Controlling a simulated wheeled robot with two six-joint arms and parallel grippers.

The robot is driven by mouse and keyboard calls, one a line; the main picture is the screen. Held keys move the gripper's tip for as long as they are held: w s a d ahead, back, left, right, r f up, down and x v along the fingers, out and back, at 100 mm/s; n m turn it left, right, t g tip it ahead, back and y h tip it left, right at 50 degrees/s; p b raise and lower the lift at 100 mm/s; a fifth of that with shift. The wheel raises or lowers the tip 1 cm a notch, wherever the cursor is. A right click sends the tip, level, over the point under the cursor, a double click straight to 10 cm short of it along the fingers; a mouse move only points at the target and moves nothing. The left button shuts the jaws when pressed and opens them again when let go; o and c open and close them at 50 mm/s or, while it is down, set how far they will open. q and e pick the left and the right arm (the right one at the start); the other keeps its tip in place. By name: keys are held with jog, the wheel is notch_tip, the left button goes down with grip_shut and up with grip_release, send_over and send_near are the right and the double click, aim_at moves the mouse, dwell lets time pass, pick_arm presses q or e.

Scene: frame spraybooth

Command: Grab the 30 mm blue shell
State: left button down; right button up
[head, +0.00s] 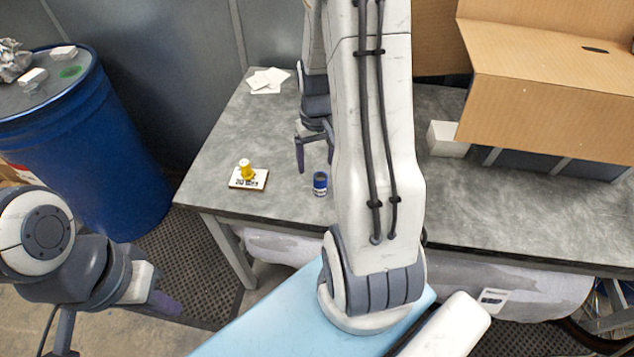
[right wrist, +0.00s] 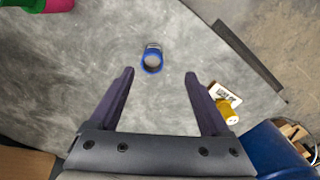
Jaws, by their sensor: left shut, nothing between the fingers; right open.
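The blue shell (head: 320,183) is a small blue cylinder with a pale band, standing on the grey table left of my right arm. In the right wrist view the blue shell (right wrist: 152,60) stands beyond the fingertips, roughly midway between them, with its open top visible. My right gripper (head: 315,152) is open and empty above the table, behind the shell in the head view; its two fingers (right wrist: 160,75) show apart in the right wrist view. My left gripper (head: 165,302) is shut and empty, low at the left, off the table.
A yellow piece (head: 246,169) sits on a small printed board (head: 248,180) left of the shell. White cards (head: 268,80) lie at the table's back left. A cardboard box (head: 545,100) and white block (head: 447,139) stand right. A blue barrel (head: 100,150) stands left of the table (head: 225,125).

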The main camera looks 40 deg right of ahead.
aim_at(320, 181)
jog(key=f, duration=0.1)
jog(key=d+f, duration=0.1)
jog(key=f, duration=0.3)
jog(key=shift+s+d+f+p, duration=0.2)
jog(key=shift+s+d+p, duration=0.05)
jog(key=shift+d+p, duration=0.05)
jog(key=shift+w+a+f+p, duration=0.1)
jog(key=shift+f+p, duration=0.2)
jog(key=shift+f, duration=0.5)
jog(key=shift+w+d+f+p, duration=0.15)
jog(key=shift+f+p, duration=0.1)
jog(key=shift+f, duration=0.5)
jog(key=shift+w+a+f+p, duration=0.15)
jog(key=shift+f+p, duration=0.15)
jog(key=shift+f, duration=1.05)
grip_shut()
